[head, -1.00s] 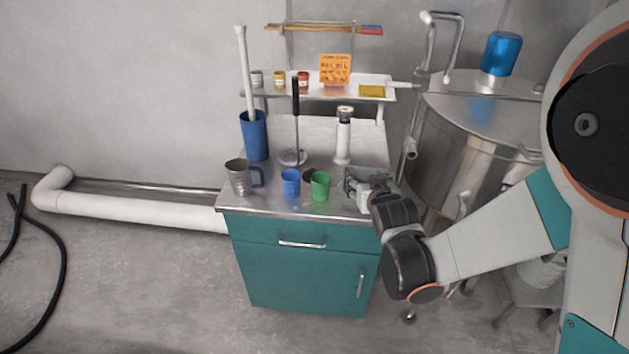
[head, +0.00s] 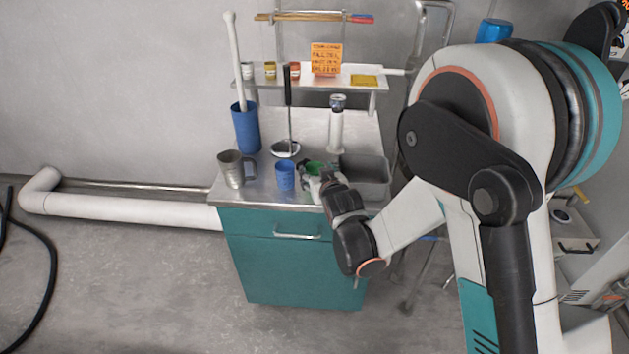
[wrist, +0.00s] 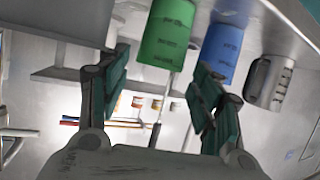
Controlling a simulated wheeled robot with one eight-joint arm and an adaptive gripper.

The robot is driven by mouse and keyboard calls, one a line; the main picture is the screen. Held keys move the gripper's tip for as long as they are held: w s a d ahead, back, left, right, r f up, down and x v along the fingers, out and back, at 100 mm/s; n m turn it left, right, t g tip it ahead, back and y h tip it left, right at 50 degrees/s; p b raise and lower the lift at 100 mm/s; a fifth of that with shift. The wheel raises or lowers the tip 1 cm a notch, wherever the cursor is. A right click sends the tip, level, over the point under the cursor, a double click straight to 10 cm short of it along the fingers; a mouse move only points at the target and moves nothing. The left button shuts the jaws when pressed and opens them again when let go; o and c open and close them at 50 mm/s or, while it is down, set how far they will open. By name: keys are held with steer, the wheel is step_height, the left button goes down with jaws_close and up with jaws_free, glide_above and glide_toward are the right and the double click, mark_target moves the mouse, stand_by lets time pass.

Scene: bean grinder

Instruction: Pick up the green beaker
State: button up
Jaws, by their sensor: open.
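The green beaker (head: 314,167) stands upright on the metal top of the teal cabinet, partly hidden by my gripper in the head view. My gripper (head: 320,180) is at its near right side. In the wrist view, which looks upside down, the green beaker (wrist: 168,35) lies across the gap between the open fingers of my gripper (wrist: 163,62), near their tips. The fingers look apart from it; the exact depth is hard to tell. The gripper holds nothing.
A blue cup (head: 285,176) stands close left of the beaker, with a metal mug (head: 231,169) farther left. A grey bin (head: 367,178) stands close right. Behind are a ladle (head: 287,120), a white bottle (head: 336,125) and a tall blue container (head: 246,130). A shelf (head: 310,82) spans the back.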

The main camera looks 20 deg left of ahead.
mark_target(313, 165)
steer(key=b+x, duration=0.1)
steer(key=x, duration=0.4)
steer(key=shift+w+f+b, duration=0.1)
steer(key=shift+f+b, duration=0.05)
steer(key=shift+b, duration=0.2)
steer(key=c, duration=0.9)
steer(key=shift+o, duration=0.2)
